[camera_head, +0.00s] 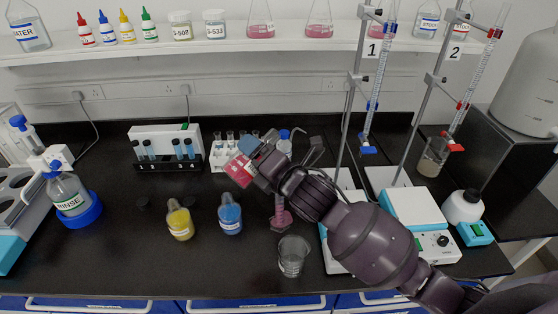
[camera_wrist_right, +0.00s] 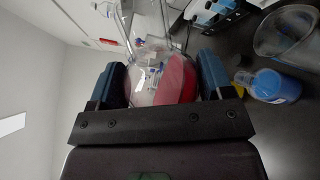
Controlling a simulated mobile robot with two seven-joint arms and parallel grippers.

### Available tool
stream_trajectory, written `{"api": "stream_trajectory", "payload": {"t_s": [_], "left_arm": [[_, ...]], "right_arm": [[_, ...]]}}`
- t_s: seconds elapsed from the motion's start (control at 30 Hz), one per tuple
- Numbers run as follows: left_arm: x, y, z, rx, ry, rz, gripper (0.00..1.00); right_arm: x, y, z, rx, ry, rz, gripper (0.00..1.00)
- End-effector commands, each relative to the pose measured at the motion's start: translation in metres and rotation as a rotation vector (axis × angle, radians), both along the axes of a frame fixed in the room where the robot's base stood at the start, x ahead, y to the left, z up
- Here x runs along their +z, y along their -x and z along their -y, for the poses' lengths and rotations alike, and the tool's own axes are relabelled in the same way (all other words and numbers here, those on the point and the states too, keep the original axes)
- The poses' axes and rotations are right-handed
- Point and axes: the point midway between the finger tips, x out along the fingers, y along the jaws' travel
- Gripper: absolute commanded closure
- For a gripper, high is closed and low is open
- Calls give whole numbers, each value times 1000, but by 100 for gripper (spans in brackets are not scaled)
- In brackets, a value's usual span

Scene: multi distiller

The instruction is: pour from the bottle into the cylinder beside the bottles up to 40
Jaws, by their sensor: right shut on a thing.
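My right gripper (camera_head: 258,158) is shut on a bottle with red liquid and a white label (camera_head: 240,171). The bottle is held tilted above the bench. In the right wrist view the gripper (camera_wrist_right: 160,85) has the bottle (camera_wrist_right: 176,80) between its two blue fingers. The bottle's mouth is hard to make out. My left gripper does not show.
A bottle of yellow liquid (camera_head: 180,222) and a bottle of blue liquid (camera_head: 230,215) stand open on the bench. An empty glass beaker (camera_head: 293,257) stands in front of the cylinder. Tube racks (camera_head: 168,163) are behind. Burette stands (camera_head: 348,120) rise on the right. The front left bench is clear.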

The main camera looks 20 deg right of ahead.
Motion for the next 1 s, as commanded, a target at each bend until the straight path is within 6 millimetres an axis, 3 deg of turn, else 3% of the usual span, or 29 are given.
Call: {"api": "stream_trajectory", "payload": {"t_s": [1.0], "left_arm": [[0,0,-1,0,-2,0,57]], "right_arm": [[-15,0,-1,0,-57,-23,65]]}}
